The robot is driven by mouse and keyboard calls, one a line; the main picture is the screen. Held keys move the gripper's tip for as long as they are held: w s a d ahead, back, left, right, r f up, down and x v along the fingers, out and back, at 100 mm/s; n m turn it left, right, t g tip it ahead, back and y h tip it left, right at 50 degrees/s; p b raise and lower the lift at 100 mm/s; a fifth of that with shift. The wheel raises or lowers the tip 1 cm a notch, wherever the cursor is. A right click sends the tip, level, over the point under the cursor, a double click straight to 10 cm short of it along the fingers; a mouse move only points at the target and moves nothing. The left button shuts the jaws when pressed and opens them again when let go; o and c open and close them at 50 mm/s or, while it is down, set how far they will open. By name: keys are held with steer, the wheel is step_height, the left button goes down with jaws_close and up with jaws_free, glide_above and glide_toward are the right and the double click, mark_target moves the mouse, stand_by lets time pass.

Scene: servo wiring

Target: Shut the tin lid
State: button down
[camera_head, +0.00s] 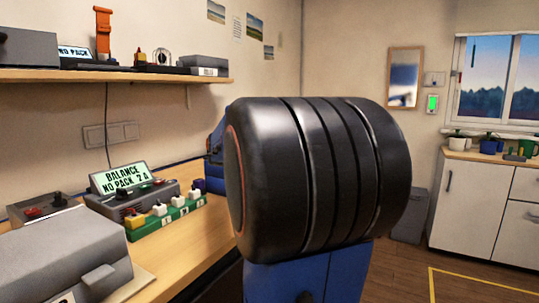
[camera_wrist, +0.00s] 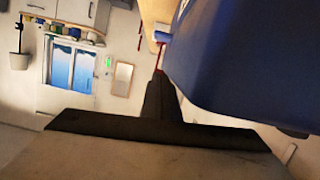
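No tin with a raised lid can be made out in either view. A grey metal case (camera_head: 62,262) with a front latch sits at the lower left of the head view, cut off by the frame edge. Its top looks flat and down; I cannot tell if it is the tin. In the wrist view, dark parts of my gripper (camera_wrist: 160,95) stick up from the bottom, with no object visibly held. I cannot make out two separate fingertips. My gripper is not seen in the head view, where a large black ribbed cylinder on a blue body, seemingly my arm, blocks the middle.
The wooden bench (camera_head: 195,243) holds a balance display (camera_head: 118,178), a green strip with several posts (camera_head: 168,219) and a small grey box with red parts (camera_head: 40,208). A shelf (camera_head: 120,76) hangs above. A white cabinet (camera_head: 478,205) stands right; the floor before it looks clear.

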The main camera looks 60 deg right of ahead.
steer(key=r, duration=0.4)
steer(key=shift+a, duration=0.2)
steer(key=v, duration=0.9)
steer(key=shift+s+a, duration=0.25)
